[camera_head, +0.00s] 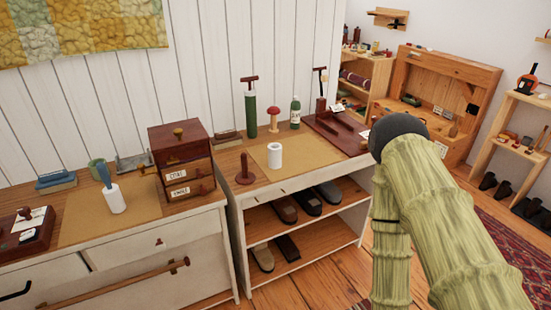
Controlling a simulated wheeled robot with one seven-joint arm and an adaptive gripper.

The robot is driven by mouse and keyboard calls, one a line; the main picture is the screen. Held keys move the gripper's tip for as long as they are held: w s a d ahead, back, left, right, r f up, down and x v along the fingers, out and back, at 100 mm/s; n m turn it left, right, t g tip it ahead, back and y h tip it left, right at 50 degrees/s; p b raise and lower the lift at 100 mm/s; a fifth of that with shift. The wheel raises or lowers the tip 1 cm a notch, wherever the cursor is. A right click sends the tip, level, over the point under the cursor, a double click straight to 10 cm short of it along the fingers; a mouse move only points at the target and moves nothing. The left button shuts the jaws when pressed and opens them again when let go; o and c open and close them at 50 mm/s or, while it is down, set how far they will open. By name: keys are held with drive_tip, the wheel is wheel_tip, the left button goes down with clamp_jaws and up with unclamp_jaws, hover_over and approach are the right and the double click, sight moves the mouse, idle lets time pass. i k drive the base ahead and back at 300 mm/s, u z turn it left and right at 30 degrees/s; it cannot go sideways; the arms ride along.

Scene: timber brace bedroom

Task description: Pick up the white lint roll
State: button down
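A short plain white roll (275,156) stands upright on a tan mat (300,150) on the right-hand cabinet. Another white roll (114,200) with a blue handle (104,174) stands upright on the left-hand cabinet, on a tan mat (85,223). It looks like a lint roller. I cannot tell for sure which one is the named lint roll. My arm, in a pale green cover with a dark rounded part, fills the right foreground. My gripper does not show, and nothing touches either white roll.
A dark red drawer box (180,155) stands between the two rolls. A dark wooden tray (345,148) lies right. Shoes (307,200) fill the shelf below.

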sight(275, 156)
drive_tip(key=u, duration=0.95)
drive_tip(key=i, duration=0.55)
drive_tip(key=z, duration=0.05)
